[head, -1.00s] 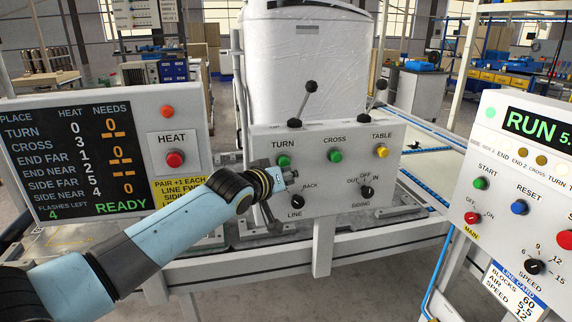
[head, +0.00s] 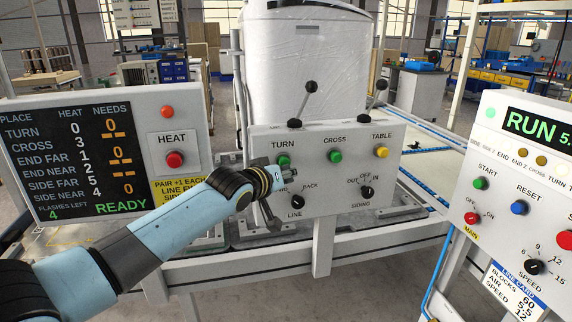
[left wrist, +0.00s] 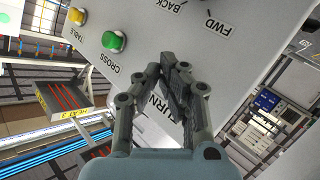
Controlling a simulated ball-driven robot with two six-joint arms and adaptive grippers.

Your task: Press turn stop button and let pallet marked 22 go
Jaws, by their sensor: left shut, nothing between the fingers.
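The green TURN button (head: 283,160) sits under its TURN label on the grey control box (head: 345,180). My left gripper (head: 288,174) is shut and empty, just below that button in the head view. In the left wrist view, the shut fingers (left wrist: 170,65) lie across the box face beside the partly covered TURN label (left wrist: 157,115); the button is hidden there. Whether the fingertips touch the box, I cannot tell. A wrapped load (head: 305,65) stands behind the box; no number 22 shows on it. My right gripper is not in view.
The green CROSS button (head: 335,156), yellow TABLE button (head: 382,152), LINE knob (head: 297,201) and SIDING knob (head: 367,191) share the box. A HEAT panel (head: 174,150) stands left, its board reading READY. The RUN panel (head: 520,185) stands right. Two levers rise above the box.

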